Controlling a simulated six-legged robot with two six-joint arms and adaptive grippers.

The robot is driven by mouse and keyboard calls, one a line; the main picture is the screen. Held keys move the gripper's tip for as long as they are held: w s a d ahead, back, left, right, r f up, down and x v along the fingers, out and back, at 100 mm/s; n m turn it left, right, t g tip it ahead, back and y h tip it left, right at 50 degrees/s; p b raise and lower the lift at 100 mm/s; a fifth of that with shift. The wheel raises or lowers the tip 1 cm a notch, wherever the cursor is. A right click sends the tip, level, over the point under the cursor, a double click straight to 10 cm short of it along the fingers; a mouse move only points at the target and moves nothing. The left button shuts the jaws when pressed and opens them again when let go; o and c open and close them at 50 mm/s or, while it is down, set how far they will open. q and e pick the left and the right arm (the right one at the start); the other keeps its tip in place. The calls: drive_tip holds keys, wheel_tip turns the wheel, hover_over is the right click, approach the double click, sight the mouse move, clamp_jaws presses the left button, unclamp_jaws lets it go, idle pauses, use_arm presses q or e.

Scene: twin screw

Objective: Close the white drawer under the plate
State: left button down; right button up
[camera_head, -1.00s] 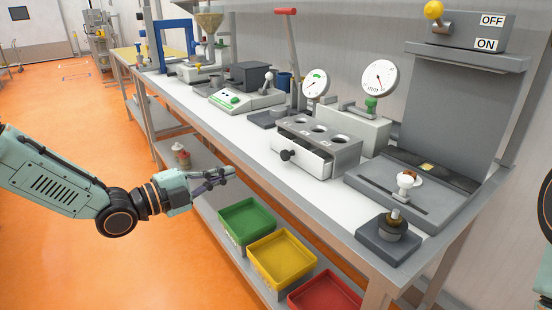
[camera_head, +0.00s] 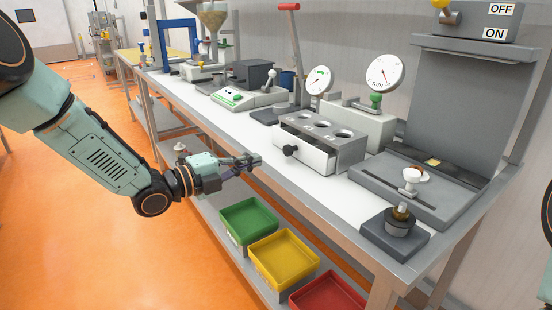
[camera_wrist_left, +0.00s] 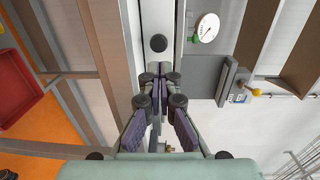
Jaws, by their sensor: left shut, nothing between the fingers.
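The white drawer (camera_head: 312,157) sticks out from under the grey plate (camera_head: 345,140) with round holes, so it stands open. It has a black knob (camera_head: 290,150) on its front. The knob also shows in the left wrist view (camera_wrist_left: 158,43), just beyond my fingertips. My left gripper (camera_head: 256,162) is shut and empty, in front of the bench edge and a short way left of the knob, apart from it. My right gripper is not in view.
Dial gauges (camera_head: 385,72) stand behind the plate. A grey fixture (camera_head: 418,180) and a dark block (camera_head: 392,235) are to the right. Green (camera_head: 248,222), yellow (camera_head: 283,258) and red (camera_head: 328,292) bins sit on the shelf below. The white bench top left of the drawer is mostly clear.

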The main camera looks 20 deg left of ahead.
sight(286, 150)
use_arm(q)
drive_tip(key=b+x, duration=0.1)
drive_tip(key=x, duration=0.5)
drive_tip(key=shift+w+d+b, duration=0.15)
drive_tip(key=shift+w+b, duration=0.05)
drive_tip(key=shift+b, duration=0.15)
drive_tip(key=shift+w+d, duration=0.15)
drive_tip(key=shift+w, duration=0.25)
drive_tip(key=shift+d, duration=0.15)
drive_tip(key=b+x, duration=0.1)
drive_tip(key=x, duration=0.1)
drive_tip(key=shift+w+d, duration=0.2)
drive_tip(key=shift+w, duration=0.05)
drive_tip(key=shift+d, duration=0.1)
drive_tip(key=shift+r, duration=0.2)
